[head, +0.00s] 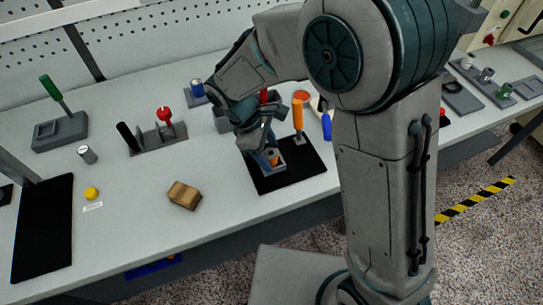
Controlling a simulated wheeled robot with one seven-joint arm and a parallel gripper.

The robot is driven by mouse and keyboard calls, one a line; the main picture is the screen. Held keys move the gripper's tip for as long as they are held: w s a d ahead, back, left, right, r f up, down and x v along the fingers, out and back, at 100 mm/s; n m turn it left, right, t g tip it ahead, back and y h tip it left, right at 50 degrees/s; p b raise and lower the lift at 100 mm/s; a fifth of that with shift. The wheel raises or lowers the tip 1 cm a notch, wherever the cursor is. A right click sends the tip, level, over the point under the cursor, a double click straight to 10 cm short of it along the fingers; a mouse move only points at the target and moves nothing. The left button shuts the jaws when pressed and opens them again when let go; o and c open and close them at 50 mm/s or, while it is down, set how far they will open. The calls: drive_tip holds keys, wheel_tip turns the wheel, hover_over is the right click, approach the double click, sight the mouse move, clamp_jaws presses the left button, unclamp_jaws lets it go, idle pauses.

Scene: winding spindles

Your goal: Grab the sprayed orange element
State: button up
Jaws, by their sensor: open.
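A small orange piece (274,158) shows in a grey holder (282,167) on a black mat (304,176). A taller orange handle (298,113) stands upright just behind it, and an orange-red disc (301,97) lies farther back. I cannot tell which of these is the sprayed orange element. My gripper (258,144) is open and points down over the left side of the grey holder, close to the small orange piece. The fingers and wrist hide part of the holder, and whether they touch anything is unclear.
A brown block (184,195) and a yellow cap (91,193) lie on the light bench (140,225). A stand with a red knob (164,115) and a green-handled fixture (60,130) are at left. My arm hides part of the bench at right. The front left-centre is mostly clear.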

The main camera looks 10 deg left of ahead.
drive_tip(key=shift+f, duration=0.1)
drive_tip(key=shift+c, duration=0.3)
drive_tip(key=c, duration=1)
